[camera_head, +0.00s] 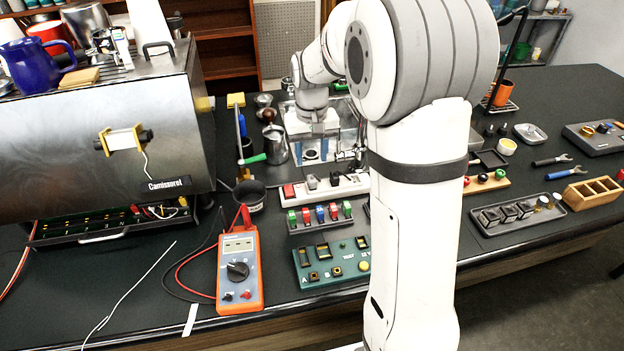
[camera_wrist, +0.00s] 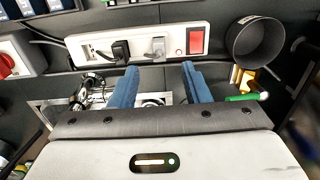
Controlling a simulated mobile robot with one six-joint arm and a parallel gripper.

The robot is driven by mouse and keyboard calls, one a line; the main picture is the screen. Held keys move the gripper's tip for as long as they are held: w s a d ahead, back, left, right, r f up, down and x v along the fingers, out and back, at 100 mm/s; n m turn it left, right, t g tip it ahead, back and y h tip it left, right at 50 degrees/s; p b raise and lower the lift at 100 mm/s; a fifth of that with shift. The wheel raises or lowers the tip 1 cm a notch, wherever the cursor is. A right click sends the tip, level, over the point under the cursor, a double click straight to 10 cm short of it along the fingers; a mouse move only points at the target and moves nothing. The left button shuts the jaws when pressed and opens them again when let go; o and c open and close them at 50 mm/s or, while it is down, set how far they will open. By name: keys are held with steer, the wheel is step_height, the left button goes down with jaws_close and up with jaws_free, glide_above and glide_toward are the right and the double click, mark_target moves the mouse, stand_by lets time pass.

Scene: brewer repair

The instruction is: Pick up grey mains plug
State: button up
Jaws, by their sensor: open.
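The grey mains plug (camera_wrist: 155,47) sits in a white power strip (camera_wrist: 90,47), between a black plug (camera_wrist: 120,50) and a red switch (camera_wrist: 196,40). In the head view the grey plug (camera_head: 312,182) shows small on the strip (camera_head: 348,186). My gripper (camera_wrist: 160,68) is open, with two blue fingers spread apart and nothing held between them. In the wrist view the grey plug appears just beyond the fingertips, within the gap between them. In the head view my gripper (camera_head: 311,158) hangs behind the strip; my arm hides the strip's right end.
A dark round cup (camera_wrist: 256,42) is beside the strip. An orange multimeter (camera_head: 240,268), a row of coloured switches (camera_head: 320,216) and a green test board (camera_head: 330,262) lie in front.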

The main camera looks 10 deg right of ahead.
mark_target(312, 178)
steer(key=f, duration=0.3)
steer(key=f+p, duration=0.1)
steer(key=f, duration=0.3)
steer(key=shift+w+d+f+p, duration=0.1)
steer(key=shift+w+f+p, duration=0.1)
steer(key=shift+p, duration=0.1)
jaws_close()
